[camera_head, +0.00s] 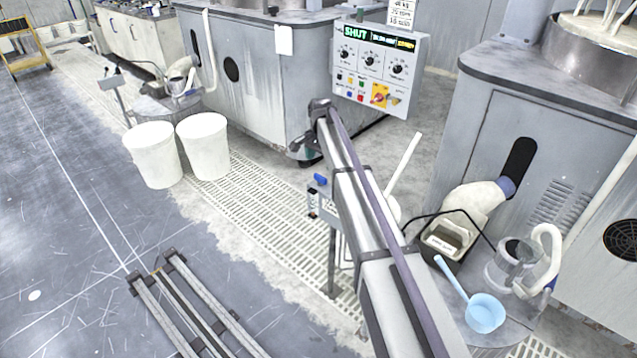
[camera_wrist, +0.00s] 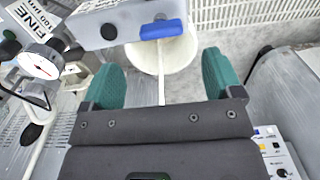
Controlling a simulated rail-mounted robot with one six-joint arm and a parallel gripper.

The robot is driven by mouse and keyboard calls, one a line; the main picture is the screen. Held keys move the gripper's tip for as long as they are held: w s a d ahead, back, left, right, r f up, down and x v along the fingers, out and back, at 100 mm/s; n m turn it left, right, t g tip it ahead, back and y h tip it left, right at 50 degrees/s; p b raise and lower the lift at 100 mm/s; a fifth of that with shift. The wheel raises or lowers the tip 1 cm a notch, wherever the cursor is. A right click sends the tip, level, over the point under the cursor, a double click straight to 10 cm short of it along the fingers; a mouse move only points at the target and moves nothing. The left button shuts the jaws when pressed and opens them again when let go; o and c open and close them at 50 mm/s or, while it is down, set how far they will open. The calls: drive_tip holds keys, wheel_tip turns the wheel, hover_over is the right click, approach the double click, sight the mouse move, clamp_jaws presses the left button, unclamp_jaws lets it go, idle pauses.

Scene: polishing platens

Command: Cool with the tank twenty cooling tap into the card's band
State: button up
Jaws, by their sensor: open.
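My gripper (camera_wrist: 160,70) is open, its two green fingers apart with nothing between them but a thin white rod further off. A blue lever (camera_wrist: 161,29) on a grey housing lies just beyond the fingertips, apart from them. A blue lever (camera_head: 320,180) on a post stands beside my arm in the head view. I cannot tell whether it is a cooling tap or the same lever. The card (camera_head: 401,12) with small print hangs above the control panel (camera_head: 379,68), whose display reads SHUT in green. No tank number is readable. My fingers cannot be made out in the head view.
A round gauge (camera_wrist: 39,62) and a FINE label (camera_wrist: 33,18) are at left in the wrist view. Two white buckets (camera_head: 203,146) stand on the floor. A blue ladle (camera_head: 485,313) and a clear jug (camera_head: 512,262) sit at right. The floor at left is mostly clear.

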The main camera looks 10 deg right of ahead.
sight(321, 176)
wheel_tip(321, 176, down, 7)
drive_tip(key=b, duration=0.5)
drive_tip(key=shift+f+b, duration=0.2)
drive_tip(key=shift+b, duration=0.1)
drive_tip(key=shift+r, duration=0.1)
drive_tip(key=c, duration=0.9)
drive_tip(key=shift+n, duration=0.4)
drive_tip(key=n, duration=0.4)
drive_tip(key=shift+n, duration=2.3)
